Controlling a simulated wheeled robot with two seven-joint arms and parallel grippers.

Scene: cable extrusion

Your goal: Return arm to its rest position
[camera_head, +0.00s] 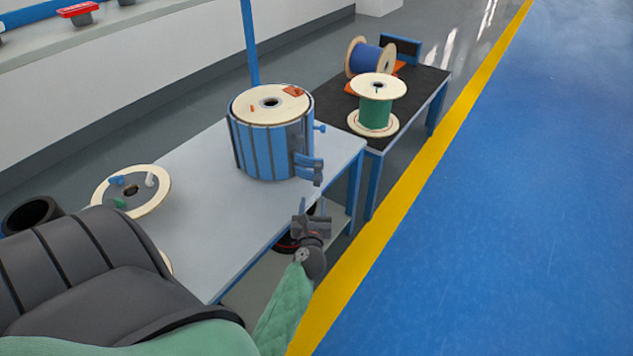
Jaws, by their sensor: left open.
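My left gripper (311,210) is open and empty. It is beside the front edge of the light grey table (216,181), below and to the right of the drum, and apart from it. Its green-covered arm comes up from the bottom of the view. The blue slatted drum (262,152) stands upright on the table, with a pale reel flange (255,110) and a small orange piece (294,91) on top. My right gripper is not in view.
A pale disc (151,197) with small coloured parts lies at the table's left. A dark-topped table (421,88) behind holds a green spool (376,115) and a blue spool (367,59). The blue floor (500,220) right of the yellow line (420,175) is clear.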

